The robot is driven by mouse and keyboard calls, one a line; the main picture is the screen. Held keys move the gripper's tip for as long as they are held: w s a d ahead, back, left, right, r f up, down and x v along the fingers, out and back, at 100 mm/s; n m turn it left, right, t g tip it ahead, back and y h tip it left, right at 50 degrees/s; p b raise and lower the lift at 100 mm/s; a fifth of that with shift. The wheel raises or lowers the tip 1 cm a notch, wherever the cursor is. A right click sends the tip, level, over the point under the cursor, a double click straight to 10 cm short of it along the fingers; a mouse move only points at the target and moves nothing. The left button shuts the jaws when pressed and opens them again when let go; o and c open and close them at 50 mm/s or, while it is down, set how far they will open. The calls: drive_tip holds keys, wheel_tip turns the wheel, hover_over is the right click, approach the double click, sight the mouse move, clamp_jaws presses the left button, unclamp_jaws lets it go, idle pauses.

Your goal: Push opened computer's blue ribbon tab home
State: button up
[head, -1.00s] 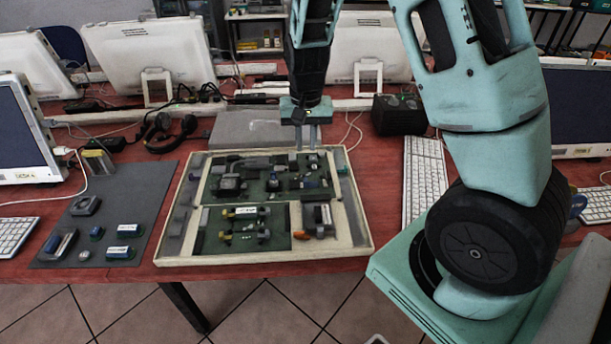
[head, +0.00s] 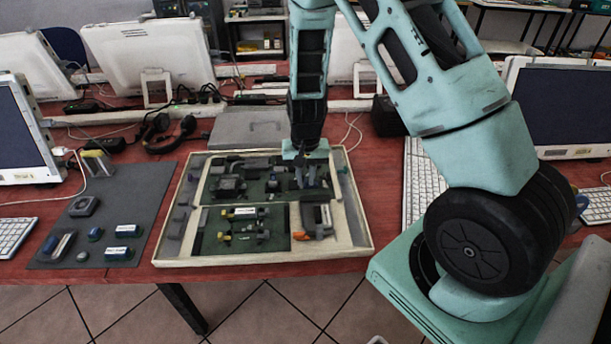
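The opened computer (head: 262,257) is a shallow cream tray holding dark green boards, lying on the red table. My gripper (head: 311,183) points down over the upper right part of the boards, its fingertips low among the small parts there. Two fingers show, but their gap and anything between them are too small and dark to read. I cannot make out the blue ribbon tab; the small bluish part seen earlier in this area is now largely covered by my gripper. Whether the fingers touch it I cannot tell.
A grey mat (head: 75,225) with several small parts lies left of the computer. A grey flat panel (head: 240,130) lies behind it, with a headset (head: 175,140) to the left. A white keyboard (head: 420,185) is at the right. White-backed monitors (head: 150,55) line the back.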

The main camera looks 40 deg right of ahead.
clamp_jaws()
drive_tip(key=shift+s+d, duration=0.45)
drive_tip(key=shift+d, duration=0.25)
unclamp_jaws()
drive_tip(key=shift+r, duration=0.1)
wheel_tip(320, 180, up, 17)
drive_tip(key=shift+r+p, duration=0.15)
drive_tip(key=shift+p, duration=0.3)
